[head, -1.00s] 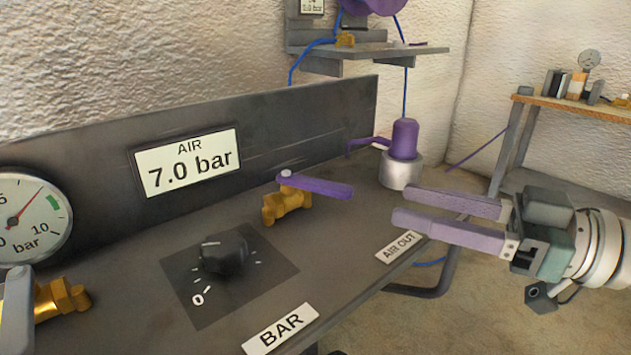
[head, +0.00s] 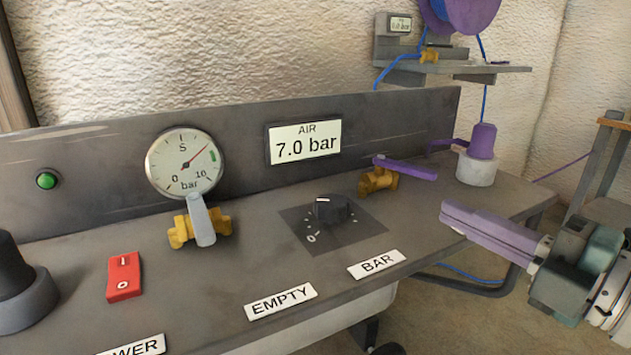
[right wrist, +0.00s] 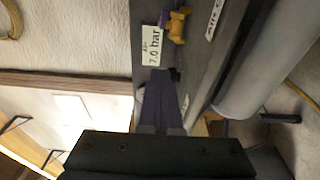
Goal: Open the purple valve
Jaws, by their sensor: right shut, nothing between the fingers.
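The purple valve has a brass body (head: 376,181) and a flat purple lever (head: 406,168). It sits on the grey bench top near the back panel, and its lever points to the right. Its brass body also shows near the top of the right wrist view (right wrist: 178,27). My right gripper (head: 446,212) is shut and empty, to the right of and nearer than the valve, its fingers pointing left. It is apart from the lever. In the right wrist view its dark fingers (right wrist: 160,74) lie together. My left gripper is not in view.
Left of the valve are a black knob (head: 332,208) and a second brass valve with a grey lever (head: 202,220) under a gauge (head: 185,163). A display (head: 304,142) reads 7.0 bar. A purple-topped cylinder (head: 477,157) stands right of the valve. A red switch (head: 124,277) is farther left.

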